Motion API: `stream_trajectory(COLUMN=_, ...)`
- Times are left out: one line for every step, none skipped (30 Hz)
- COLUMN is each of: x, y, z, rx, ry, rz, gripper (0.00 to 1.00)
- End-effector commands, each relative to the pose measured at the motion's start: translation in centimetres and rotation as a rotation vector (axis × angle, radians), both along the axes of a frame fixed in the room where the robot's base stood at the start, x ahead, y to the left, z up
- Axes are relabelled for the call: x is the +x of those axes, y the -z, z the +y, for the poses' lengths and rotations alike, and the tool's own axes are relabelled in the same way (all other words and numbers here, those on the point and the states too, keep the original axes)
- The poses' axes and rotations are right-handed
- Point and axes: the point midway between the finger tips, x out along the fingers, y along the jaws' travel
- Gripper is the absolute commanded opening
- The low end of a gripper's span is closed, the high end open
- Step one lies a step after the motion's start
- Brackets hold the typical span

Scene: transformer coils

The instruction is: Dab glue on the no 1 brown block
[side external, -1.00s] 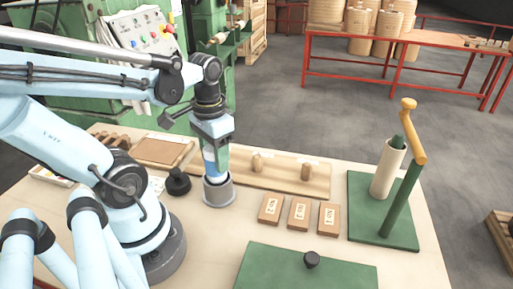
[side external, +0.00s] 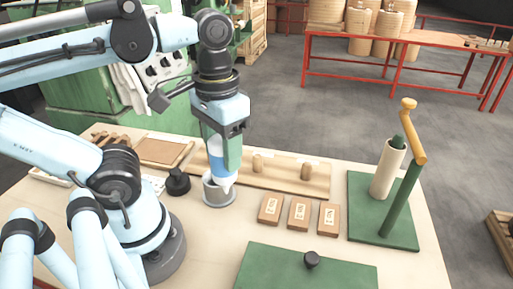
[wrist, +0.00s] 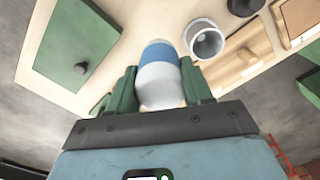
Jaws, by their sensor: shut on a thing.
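Three brown blocks with paper labels stand in a row on the table. The right one (side external: 329,216) seems to carry the no 1 label, but the print is too small to be sure; the middle block (side external: 299,213) and left block (side external: 270,209) are beside it. My gripper (side external: 222,150) is shut on a blue and white glue bottle (side external: 220,172), nozzle down, left of the blocks. The bottle also shows between the green fingers in the wrist view (wrist: 158,70). The grey round cup (wrist: 206,41) looks empty, and the bottle is out of it.
A green board with a black knob (side external: 300,272) lies in front of the blocks. A wooden rack with pegs (side external: 285,178) is behind them. A green stand with a roll and orange-handled post (side external: 370,225) is at the right. A black knobbed object (side external: 178,181) stands left of the cup.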

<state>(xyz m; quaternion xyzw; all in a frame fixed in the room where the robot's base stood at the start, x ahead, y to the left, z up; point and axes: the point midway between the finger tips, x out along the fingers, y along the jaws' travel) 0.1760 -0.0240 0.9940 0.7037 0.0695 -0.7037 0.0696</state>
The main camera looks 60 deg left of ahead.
Motion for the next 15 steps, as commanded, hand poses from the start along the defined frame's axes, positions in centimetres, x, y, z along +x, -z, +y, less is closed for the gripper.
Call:
stream_trajectory(x=-0.1, y=-0.3, z=-0.5, rx=0.000, ry=0.006, rz=0.000, gripper=0.16)
stream_trajectory(x=-0.1, y=-0.5, z=-0.7, rx=0.000, ry=0.005, rz=0.000, gripper=0.16)
stream_trajectory(x=-0.1, y=-0.6, z=-1.0, rx=0.000, ry=0.004, rz=0.000, gripper=0.16)
stream_trajectory(x=-0.2, y=-0.7, z=-1.2, rx=0.000, ry=0.004, rz=0.000, gripper=0.16)
stream_trajectory(x=-0.2, y=-0.8, z=-1.3, rx=0.000, ry=0.004, rz=0.000, gripper=0.16)
stream_trajectory(x=-0.2, y=-0.9, z=-1.5, rx=0.000, ry=0.003, rz=0.000, gripper=0.16)
stream_trajectory(x=-0.3, y=-1.0, z=-1.6, rx=0.000, ry=0.002, rz=0.000, gripper=0.16)
stream_trajectory(x=-0.3, y=-1.2, z=-1.6, rx=0.000, ry=0.001, rz=0.000, gripper=0.16)
stream_trajectory(x=-0.3, y=-1.4, z=-1.7, rx=0.000, ry=0.001, rz=0.000, gripper=0.16)
stream_trajectory(x=-0.3, y=-1.6, z=-1.8, rx=0.000, ry=0.001, rz=0.000, gripper=0.16)
stream_trajectory(x=-0.3, y=-1.8, z=-1.8, rx=0.000, ry=0.000, rz=0.000, gripper=0.16)
stream_trajectory(x=-0.3, y=-2.1, z=-1.8, rx=0.000, ry=0.000, rz=0.000, gripper=0.16)
stream_trajectory(x=-0.3, y=-2.4, z=-1.8, rx=0.000, ry=0.000, rz=0.000, gripper=0.16)
stream_trajectory(x=-0.3, y=-2.6, z=-1.8, rx=0.000, ry=0.000, rz=0.000, gripper=0.16)
stream_trajectory(x=-0.3, y=-2.9, z=-1.8, rx=0.000, ry=-0.001, rz=0.000, gripper=0.16)
